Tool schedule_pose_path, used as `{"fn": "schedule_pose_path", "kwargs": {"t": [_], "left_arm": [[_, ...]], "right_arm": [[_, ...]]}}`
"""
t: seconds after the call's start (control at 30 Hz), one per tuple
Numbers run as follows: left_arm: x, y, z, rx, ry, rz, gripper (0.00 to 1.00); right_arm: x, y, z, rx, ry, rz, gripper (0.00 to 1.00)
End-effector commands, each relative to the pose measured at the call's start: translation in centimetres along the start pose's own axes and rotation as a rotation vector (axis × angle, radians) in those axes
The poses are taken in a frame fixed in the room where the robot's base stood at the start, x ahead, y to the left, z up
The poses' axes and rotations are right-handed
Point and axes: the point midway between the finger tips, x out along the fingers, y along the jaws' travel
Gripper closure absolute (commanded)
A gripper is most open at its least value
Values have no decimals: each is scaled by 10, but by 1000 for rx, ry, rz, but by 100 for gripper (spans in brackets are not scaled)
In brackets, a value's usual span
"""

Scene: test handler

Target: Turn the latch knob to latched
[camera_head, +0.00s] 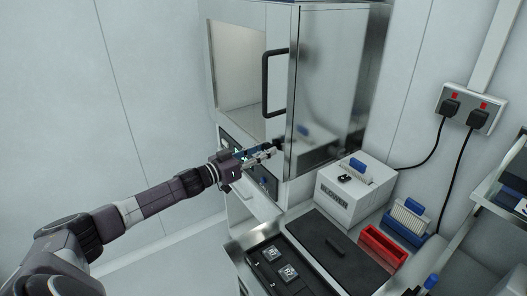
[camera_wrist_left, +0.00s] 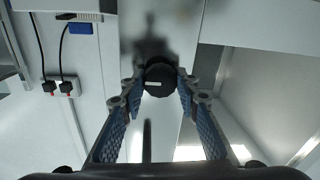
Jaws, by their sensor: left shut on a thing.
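The latch knob is a round black knob (camera_wrist_left: 160,76) with a short white mark on its face, on the metal front of the handler (camera_head: 328,75). In the left wrist view the white mark lies roughly level across the picture. My left gripper (camera_head: 268,153) reaches the handler front from the left, and its two blue-padded fingers are shut on the knob from both sides. In the head view the knob is only a small dark shape (camera_head: 278,144) at the fingertips. My right gripper is in neither view.
A black door handle (camera_head: 266,84) stands out above the gripper. Right of the handler are a white box (camera_head: 350,190), a red bin (camera_head: 382,248), a blue rack (camera_head: 404,226) and a dark tray with chips (camera_head: 262,262). The left side is open floor and wall.

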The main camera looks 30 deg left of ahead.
Motion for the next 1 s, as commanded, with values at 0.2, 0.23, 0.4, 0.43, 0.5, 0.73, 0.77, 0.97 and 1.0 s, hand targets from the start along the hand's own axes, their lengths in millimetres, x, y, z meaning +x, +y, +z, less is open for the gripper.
{"fn": "schedule_pose_path", "kwargs": {"t": [0.2,0.23,0.4,0.43,0.5,0.73,0.77,0.97,1.0], "left_arm": [[0,-1,1,97,9,0,95],[0,-1,1,117,10,0,95],[0,-1,2,258,20,1,95],[0,-1,2,286,22,1,95],[0,-1,3,352,26,2,95],[0,-1,3,571,42,4,95],[0,-1,3,601,44,5,95],[0,-1,3,790,57,6,95],[0,-2,3,830,59,7,95]], "right_arm": [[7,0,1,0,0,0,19],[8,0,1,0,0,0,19],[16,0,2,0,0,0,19],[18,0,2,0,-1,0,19],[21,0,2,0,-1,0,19],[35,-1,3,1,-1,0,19],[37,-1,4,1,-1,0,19],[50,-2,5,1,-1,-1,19],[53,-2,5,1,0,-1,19]]}}
